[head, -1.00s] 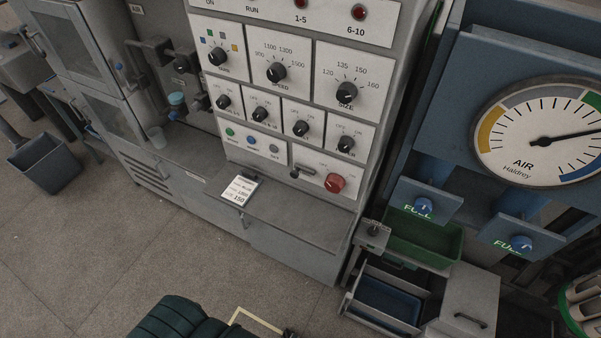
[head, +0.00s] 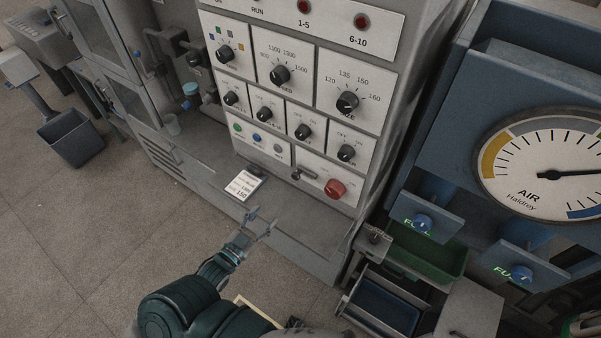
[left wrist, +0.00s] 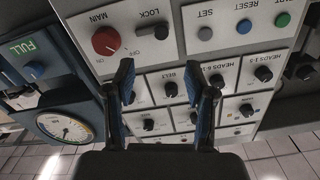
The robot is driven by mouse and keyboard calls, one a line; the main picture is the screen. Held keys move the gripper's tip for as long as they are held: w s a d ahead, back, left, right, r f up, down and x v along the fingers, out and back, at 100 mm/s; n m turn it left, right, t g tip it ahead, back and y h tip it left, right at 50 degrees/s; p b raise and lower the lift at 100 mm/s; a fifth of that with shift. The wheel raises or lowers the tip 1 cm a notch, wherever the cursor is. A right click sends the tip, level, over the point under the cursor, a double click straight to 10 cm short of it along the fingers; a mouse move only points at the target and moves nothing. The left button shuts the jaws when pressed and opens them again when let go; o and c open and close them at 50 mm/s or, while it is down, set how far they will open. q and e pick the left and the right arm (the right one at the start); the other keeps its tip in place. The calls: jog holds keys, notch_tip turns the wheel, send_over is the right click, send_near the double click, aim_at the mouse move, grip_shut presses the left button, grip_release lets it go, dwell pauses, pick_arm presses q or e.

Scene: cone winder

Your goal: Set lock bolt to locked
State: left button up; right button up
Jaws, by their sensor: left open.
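The lock bolt (head: 303,174) is a small grey lever with a dark end, on the lowest panel of the cone winder, left of the red main knob (head: 335,188). In the left wrist view, where the panel appears upside down, the bolt (left wrist: 158,32) lies by the label LOCK, right of the red knob (left wrist: 106,41). I cannot read its set position clearly. My left gripper (head: 261,221) is open and empty, below and left of the bolt, apart from it. Its blue-padded fingers (left wrist: 159,75) spread below the bolt in the wrist view. My right gripper is not in view.
A white card (head: 243,185) lies on the grey ledge (head: 300,222) under the panel. Black dial knobs (head: 302,131) sit above the bolt. A blue gauge stand (head: 452,110) and an open drawer (head: 385,306) stand at the right. Floor at left is mostly clear.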

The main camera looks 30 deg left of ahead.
aim_at(295, 178)
pick_arm(q)
jog(key=w+p, duration=0.1)
jog(key=w, duration=0.4)
jog(key=w+d+r, duration=0.1)
jog(key=w, duration=0.4)
jog(key=w+p, duration=0.1)
jog(key=w, duration=0.5)
jog(key=shift+d+r+p, duration=0.2)
jog(key=shift+p, duration=0.1)
jog(key=shift+w+a+f, duration=0.1)
jog(key=shift+w+f, duration=0.05)
jog(key=shift+w, duration=0.5)
grip_shut()
